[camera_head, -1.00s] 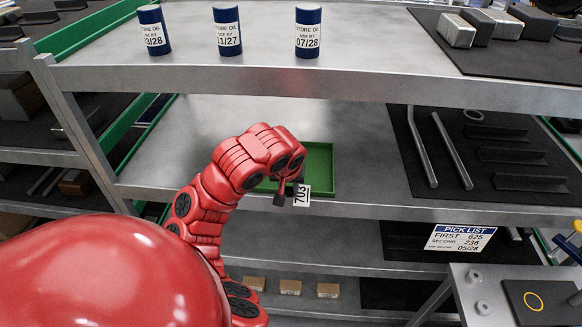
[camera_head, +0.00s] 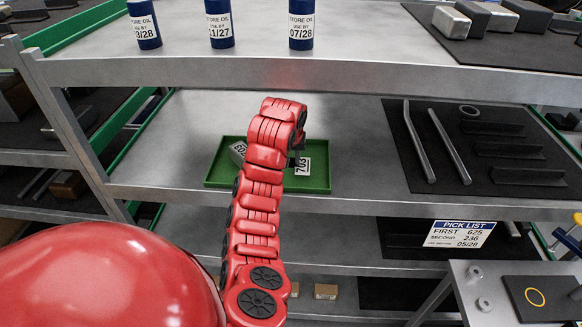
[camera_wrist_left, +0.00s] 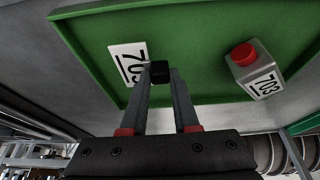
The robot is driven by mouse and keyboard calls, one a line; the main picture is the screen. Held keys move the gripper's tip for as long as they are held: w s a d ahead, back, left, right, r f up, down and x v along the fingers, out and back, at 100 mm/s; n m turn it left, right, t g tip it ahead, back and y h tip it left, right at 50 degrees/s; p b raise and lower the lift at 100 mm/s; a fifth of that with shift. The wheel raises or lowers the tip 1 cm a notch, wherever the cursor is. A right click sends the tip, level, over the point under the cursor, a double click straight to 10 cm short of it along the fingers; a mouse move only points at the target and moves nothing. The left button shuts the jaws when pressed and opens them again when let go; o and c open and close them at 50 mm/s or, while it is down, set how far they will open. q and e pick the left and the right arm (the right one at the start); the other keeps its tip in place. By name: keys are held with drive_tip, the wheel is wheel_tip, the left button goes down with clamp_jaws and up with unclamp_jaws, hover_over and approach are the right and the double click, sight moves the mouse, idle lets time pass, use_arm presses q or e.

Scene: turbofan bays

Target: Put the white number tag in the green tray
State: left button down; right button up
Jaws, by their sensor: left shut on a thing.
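The white number tag (camera_head: 303,166) reads 703; in the left wrist view the tag (camera_wrist_left: 127,63) shows beside the fingertips, with a small black block at its edge. My left gripper (camera_head: 297,152) is shut on the tag; its fingers (camera_wrist_left: 162,78) also show in the wrist view. The tag is over the right part of the green tray (camera_head: 320,184), which fills much of the wrist view (camera_wrist_left: 205,28). I cannot tell whether the tag touches the tray floor. My left arm hides the tray's middle. My right gripper is not in view.
An upper shelf (camera_head: 330,62) with blue oil cans (camera_head: 301,26) overhangs the tray. A dark mat (camera_head: 450,185) with metal rods lies right.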

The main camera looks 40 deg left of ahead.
sight(291, 166)
use_arm(q)
wheel_tip(291, 166, down, 3)
drive_tip(key=shift+s+f+p, duration=0.1)
drive_tip(key=shift+p, duration=1.15)
drive_tip(key=shift+f+b, duration=0.3)
drive_tip(key=shift+b, duration=0.1)
drive_tip(key=c, duration=0.7)
unclamp_jaws()
drive_tip(key=shift+o, duration=0.2)
drive_tip(key=shift+r, duration=0.1)
